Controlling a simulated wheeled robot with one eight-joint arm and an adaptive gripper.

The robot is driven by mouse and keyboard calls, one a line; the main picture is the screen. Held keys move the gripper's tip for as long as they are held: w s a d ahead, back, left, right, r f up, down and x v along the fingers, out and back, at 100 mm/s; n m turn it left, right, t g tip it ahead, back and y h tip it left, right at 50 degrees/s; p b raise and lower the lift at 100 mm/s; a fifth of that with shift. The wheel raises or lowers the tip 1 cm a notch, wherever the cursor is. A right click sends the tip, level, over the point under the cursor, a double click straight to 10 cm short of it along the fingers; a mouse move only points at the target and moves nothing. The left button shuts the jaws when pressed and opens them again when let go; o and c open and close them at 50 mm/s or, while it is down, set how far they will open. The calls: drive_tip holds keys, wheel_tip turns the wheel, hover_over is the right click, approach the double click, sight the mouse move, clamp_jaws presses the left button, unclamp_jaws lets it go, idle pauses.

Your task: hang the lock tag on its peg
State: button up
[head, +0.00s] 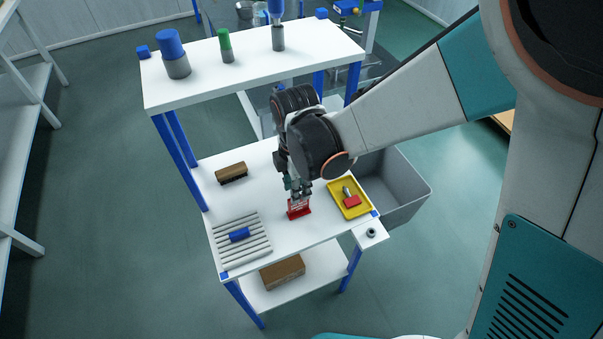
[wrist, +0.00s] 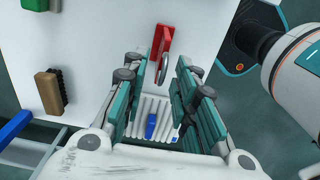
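A red piece with white markings (head: 299,208), which looks like the lock tag, stands near the middle of the white bench top. In the wrist view the red piece (wrist: 164,36) shows with a grey metal loop against it, just beyond the fingertips. My gripper (head: 298,191) points down right at the red piece and partly covers it in the head view. In the wrist view my gripper (wrist: 161,75) has its teal fingers apart, with nothing clearly held between them. I cannot make out the peg.
A yellow tray (head: 363,211) with a red block and a grey part lies right of the red piece. A brush (head: 231,172) lies at the left. A ribbed grey rack (head: 226,250) holds a blue cylinder. A raised shelf (head: 200,88) stands behind; a grey bin (head: 410,192) is at right.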

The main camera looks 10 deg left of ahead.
wheel_tip(320, 180, up, 9)
drive_tip(key=p, duration=0.5)
drive_tip(key=shift+a, duration=0.15)
drive_tip(key=shift+r, duration=0.1)
